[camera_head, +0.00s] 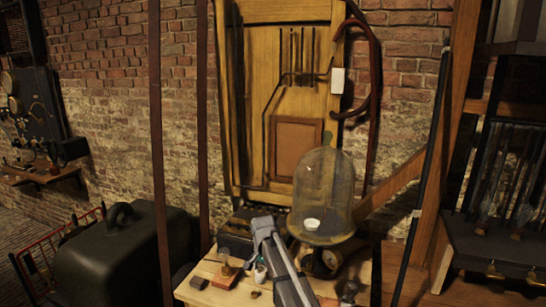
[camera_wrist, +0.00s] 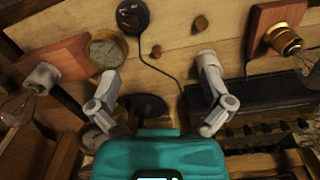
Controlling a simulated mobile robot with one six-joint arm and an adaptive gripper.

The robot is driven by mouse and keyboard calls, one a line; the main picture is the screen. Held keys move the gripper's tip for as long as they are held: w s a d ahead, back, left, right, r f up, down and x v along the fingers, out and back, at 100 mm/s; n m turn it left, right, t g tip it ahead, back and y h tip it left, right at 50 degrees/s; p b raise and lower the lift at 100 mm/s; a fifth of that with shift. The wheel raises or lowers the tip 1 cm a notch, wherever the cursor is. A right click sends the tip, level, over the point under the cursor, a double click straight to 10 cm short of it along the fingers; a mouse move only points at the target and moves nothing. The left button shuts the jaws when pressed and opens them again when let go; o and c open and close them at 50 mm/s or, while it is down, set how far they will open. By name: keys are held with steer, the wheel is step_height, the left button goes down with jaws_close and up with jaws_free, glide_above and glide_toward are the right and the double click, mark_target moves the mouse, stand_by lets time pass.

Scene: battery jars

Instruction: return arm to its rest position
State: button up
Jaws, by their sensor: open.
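My gripper (camera_wrist: 158,70) shows in the wrist view with its two pale grey fingers spread wide apart. Nothing is held between them; bare wooden tabletop (camera_wrist: 172,72) and a thin dark cable (camera_wrist: 150,62) show in the gap. The teal gripper body fills the bottom middle of that view. In the head view, my grey arm (camera_head: 283,265) reaches over the small wooden table, just left of the glass dome. The gripper's fingers cannot be made out clearly there.
A glass dome (camera_head: 323,180) stands on the table (camera_head: 215,292). A bulb on a wooden base (camera_head: 224,270) is left of my arm. In the wrist view, round gauges (camera_wrist: 106,50) and a dark ridged box (camera_wrist: 250,95) lie near the fingers. A wooden post (camera_head: 440,170) stands right.

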steer(key=s+d+f+n+b, duration=0.3)
steer(key=s+d+f+b, duration=0.1)
steer(key=s+d, duration=0.6)
steer(key=s+d+f+n+b, duration=0.3)
steer(key=s+d+f+b, duration=0.2)
steer(key=s+d, duration=0.5)
steer(key=s, duration=0.4)
